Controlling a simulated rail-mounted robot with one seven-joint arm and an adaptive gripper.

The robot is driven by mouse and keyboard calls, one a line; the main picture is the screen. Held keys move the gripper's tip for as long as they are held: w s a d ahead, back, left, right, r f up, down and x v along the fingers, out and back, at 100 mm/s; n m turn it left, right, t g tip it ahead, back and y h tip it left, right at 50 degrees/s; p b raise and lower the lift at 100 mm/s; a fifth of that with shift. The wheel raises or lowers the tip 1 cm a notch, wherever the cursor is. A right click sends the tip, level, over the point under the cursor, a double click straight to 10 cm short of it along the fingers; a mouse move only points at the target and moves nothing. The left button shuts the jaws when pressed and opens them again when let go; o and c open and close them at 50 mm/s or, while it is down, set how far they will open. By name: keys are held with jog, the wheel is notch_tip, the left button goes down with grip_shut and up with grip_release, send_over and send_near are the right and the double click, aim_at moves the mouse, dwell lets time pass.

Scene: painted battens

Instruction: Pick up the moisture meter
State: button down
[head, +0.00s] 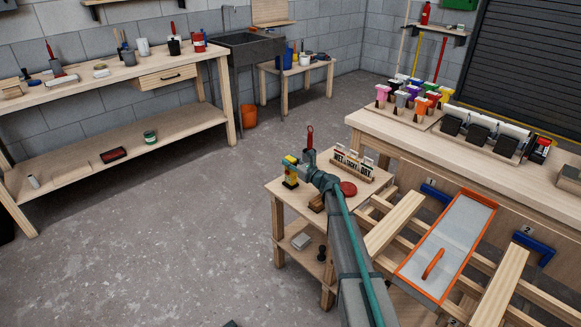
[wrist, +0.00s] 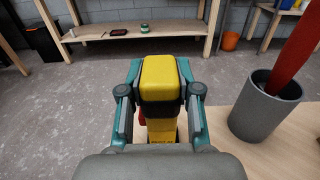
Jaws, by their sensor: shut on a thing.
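The moisture meter (wrist: 160,78) appears to be the yellow and black block between my fingers in the wrist view. My gripper (wrist: 160,104) is shut on it, with a finger against each side. More yellow and dark surface shows below the block. In the head view the meter (head: 290,162) is upright at the left edge of the small wooden table, and my gripper (head: 300,168) reaches it from the right. Whether its base touches the tabletop is hard to tell.
A grey cup (wrist: 265,105) with a red handle (wrist: 300,50) stands close right of my gripper. On the small table (head: 283,205) are a sign rack (head: 353,163) and a red disc (head: 348,188). Open floor (head: 180,240) lies to the left.

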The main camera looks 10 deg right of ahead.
aim_at(291, 158)
jog(key=shift+r, duration=0.55)
notch_tip(291, 158, up, 2)
jog(key=shift+s+r, duration=0.15)
jog(key=s+d+r+b, duration=0.1)
jog(key=s+d+r, duration=0.2)
jog(key=s+r, duration=0.6)
jog(key=s, duration=0.4)
jog(key=shift+s+r, duration=0.2)
jog(key=shift+r, duration=0.1)
jog(key=c, duration=1.4)
grip_release()
jog(key=c, duration=0.4)
jog(key=shift+o, duration=0.2)
jog(key=shift+f, duration=0.1)
